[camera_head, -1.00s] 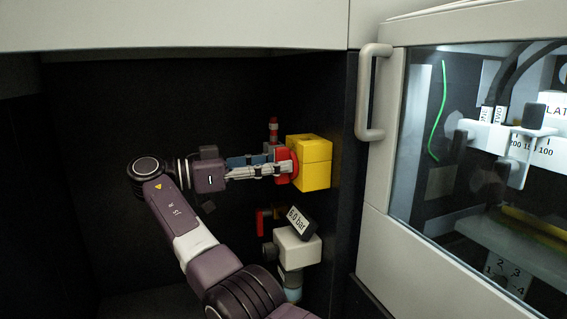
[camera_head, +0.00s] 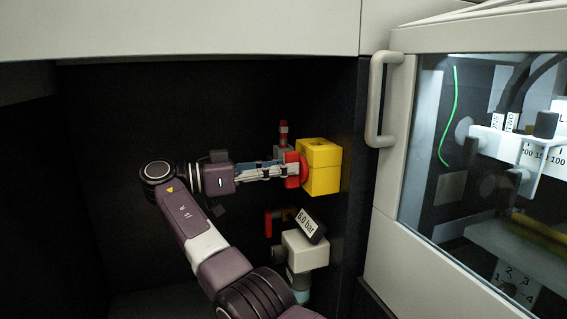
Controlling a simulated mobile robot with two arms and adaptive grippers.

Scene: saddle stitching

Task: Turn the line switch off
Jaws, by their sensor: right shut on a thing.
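The line switch is a yellow box (camera_head: 322,168) with a red knob (camera_head: 303,170) on its left face, fixed at the dark recess's right wall. My right gripper (camera_head: 290,171) reaches in from the left and is shut on the red knob. The fingers cover part of the knob, so its exact turn angle is hard to tell. My left gripper is not in the view.
Below the switch is a white regulator (camera_head: 303,250) with a "6.0 bar" label (camera_head: 311,225) and a red lever (camera_head: 269,224). A red-topped fitting (camera_head: 283,130) stands behind the gripper. A glazed door with a handle (camera_head: 376,98) is at right.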

